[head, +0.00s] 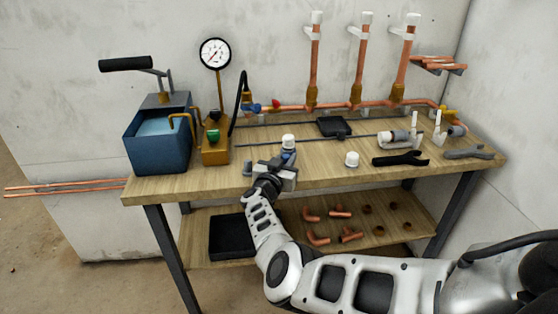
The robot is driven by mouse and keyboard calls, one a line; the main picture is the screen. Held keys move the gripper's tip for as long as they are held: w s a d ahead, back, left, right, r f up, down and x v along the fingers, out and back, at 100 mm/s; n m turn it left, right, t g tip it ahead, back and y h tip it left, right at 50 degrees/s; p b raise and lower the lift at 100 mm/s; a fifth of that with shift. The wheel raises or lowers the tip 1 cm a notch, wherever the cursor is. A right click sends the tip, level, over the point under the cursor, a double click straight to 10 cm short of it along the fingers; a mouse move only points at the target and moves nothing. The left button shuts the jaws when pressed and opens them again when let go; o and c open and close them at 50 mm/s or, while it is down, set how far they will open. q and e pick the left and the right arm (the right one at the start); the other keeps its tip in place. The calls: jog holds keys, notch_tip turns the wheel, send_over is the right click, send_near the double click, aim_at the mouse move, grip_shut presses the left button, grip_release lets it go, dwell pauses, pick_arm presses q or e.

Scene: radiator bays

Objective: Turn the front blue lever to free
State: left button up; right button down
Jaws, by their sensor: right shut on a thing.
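A small blue lever (252,108) shows on the copper pipe run at the back of the bench, beside a red one (276,104). My right gripper (286,172) is over the front of the bench, well in front of that lever and apart from it. It is shut on a small white-topped, blue-grey thing (288,146), whose lower part the jaws hide. I cannot tell exactly what this thing is. A small blue-grey piece (247,168) shows just left of the gripper. My left gripper is not in view.
A blue tank pump (155,145) and a brass block (215,153) with a gauge (215,54) stand at the left. A white-capped pot (352,159), black pliers (401,160) and a grey wrench (470,154) lie right. Upright copper pipes (358,70) rise behind. Fittings (340,212) lie on the lower shelf.

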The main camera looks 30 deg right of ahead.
jog(key=shift+s+d, duration=0.1)
jog(key=shift+d, duration=0.1)
jog(key=c, duration=1.3)
grip_release()
